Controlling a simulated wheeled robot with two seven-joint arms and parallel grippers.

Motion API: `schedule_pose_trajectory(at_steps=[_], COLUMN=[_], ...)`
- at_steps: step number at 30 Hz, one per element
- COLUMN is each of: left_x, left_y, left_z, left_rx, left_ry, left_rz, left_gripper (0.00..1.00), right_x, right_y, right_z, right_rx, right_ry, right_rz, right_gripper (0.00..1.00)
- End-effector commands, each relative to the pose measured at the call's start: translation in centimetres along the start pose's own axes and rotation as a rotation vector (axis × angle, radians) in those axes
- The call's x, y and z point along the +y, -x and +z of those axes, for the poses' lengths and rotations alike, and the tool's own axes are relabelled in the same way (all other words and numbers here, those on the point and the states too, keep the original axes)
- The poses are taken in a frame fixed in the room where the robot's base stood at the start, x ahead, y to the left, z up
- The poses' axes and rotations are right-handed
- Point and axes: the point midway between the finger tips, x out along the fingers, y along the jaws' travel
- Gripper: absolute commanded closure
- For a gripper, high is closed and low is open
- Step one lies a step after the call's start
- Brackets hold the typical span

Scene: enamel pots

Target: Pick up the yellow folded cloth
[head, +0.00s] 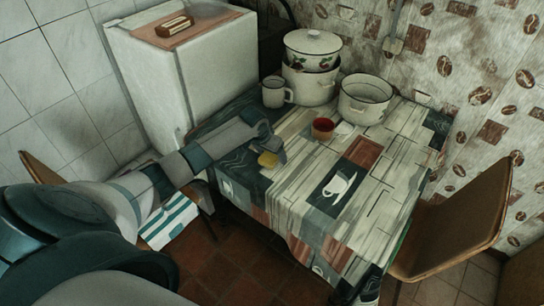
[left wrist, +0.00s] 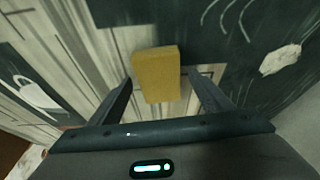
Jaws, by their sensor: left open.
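The yellow folded cloth (head: 268,160) lies on the patterned tablecloth near the table's left side. In the left wrist view it is a yellow block (left wrist: 157,70) straight ahead, between the two fingertips in the picture. My left gripper (head: 272,148) is open, its fingers pointing down at the cloth. In the left wrist view a finger shows on each side of the cloth's near part, with a gap on both sides. I cannot tell whether the fingertips are above the cloth or level with it. My right gripper is not in view.
A red cup (head: 323,128) stands right of the cloth. A white mug (head: 274,93), a lidded pot on another pot (head: 308,86) and an open enamel pot (head: 364,99) stand at the back. A chair (head: 462,225) is at the right. The table's front is clear.

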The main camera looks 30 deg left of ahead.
Motion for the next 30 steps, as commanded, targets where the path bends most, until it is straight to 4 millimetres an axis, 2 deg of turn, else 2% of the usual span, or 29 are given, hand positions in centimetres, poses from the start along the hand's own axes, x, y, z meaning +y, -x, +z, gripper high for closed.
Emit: schedule_pose_trajectory(at_steps=[22, 23, 28, 30], left_x=[0.04, 0.04, 0.02, 0.01], left_y=[-0.24, -0.27, -0.28, -0.27], left_z=[0.16, 0.17, 0.17, 0.15], left_rx=[-0.001, -0.001, -0.001, -0.001], left_ry=[0.0, -0.001, 0.0, 0.0], left_rz=[0.0, 0.0, 0.0, 0.0], left_gripper=[0.27, 0.3, 0.7, 0.71], right_x=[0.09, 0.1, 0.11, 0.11], right_y=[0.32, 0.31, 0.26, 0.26], right_z=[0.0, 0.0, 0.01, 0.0], right_rx=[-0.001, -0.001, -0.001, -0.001], right_ry=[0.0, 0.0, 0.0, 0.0], right_rz=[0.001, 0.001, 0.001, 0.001], right_gripper=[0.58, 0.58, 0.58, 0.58])
